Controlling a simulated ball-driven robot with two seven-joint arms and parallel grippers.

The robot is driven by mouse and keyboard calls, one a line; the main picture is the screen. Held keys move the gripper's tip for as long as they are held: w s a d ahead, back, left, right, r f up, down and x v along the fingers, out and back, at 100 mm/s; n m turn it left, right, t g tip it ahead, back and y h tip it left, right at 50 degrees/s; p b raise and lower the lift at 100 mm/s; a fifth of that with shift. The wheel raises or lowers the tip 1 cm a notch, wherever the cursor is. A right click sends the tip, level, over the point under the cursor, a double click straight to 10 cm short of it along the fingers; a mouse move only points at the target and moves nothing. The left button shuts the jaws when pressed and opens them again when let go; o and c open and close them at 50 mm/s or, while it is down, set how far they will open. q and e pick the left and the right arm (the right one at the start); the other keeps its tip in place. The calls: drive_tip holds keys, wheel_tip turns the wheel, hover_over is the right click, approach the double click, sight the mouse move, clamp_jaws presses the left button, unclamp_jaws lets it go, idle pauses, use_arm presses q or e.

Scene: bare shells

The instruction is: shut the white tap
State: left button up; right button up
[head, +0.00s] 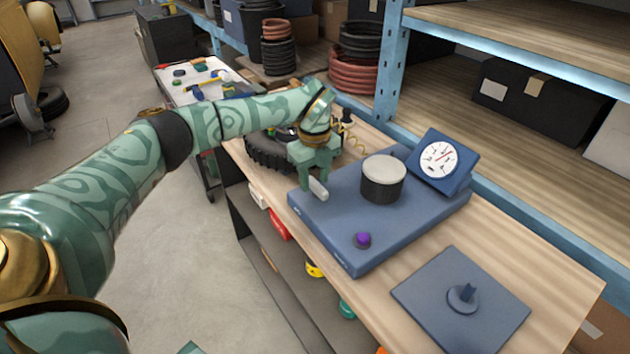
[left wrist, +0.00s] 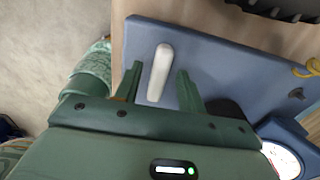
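The white tap (head: 318,189) shows as a short rounded white lever at the left end of a blue base unit (head: 340,243). In the left wrist view the lever (left wrist: 160,72) runs lengthwise between the two fingers. My left gripper (head: 314,182) is open, pointing down at the tap, with one finger (left wrist: 131,80) on each side of the lever and visible gaps to it. The tap's lower part is hidden. My right gripper is not in view.
On the blue unit stand a dark drum with a pale top (head: 382,180), a dial gauge (head: 439,160) and a purple knob (head: 362,240). A black tyre (head: 268,153) lies behind my gripper. A blue plate with a knob (head: 462,297) lies nearer. Blue shelving posts (head: 391,60) stand behind.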

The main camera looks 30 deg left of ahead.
use_arm(q)
drive_tip(key=shift+f, duration=0.4)
clamp_jaws()
